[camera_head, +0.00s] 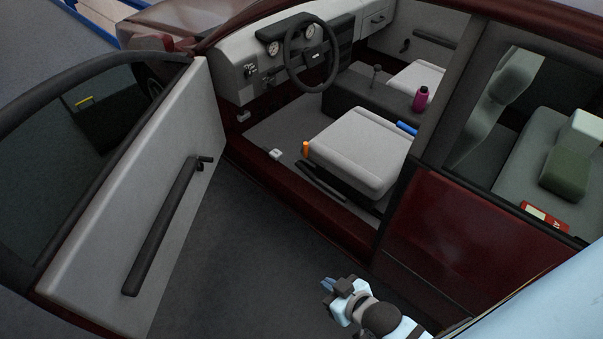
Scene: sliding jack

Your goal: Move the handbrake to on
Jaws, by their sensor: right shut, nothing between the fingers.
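A dark red car stands with its front door open. Inside, a gear lever (376,74) rises from the dark centre console (372,98). No handbrake can be told for sure. A blue bar-like thing (407,128) shows at the far edge of the front seat, partly hidden by it, and I cannot tell what it is. My right gripper (328,285) is outside the car, above the dark floor at the bottom of the picture. It is shut and empty, well apart from the console. My left gripper is not in view.
The open door (150,190) with its dark handle bar stands at the left. The near front seat (360,150), steering wheel (309,55) and closed rear door (450,235) bound the opening. A magenta bottle (420,99) stands by the console. Floor between the doors is clear.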

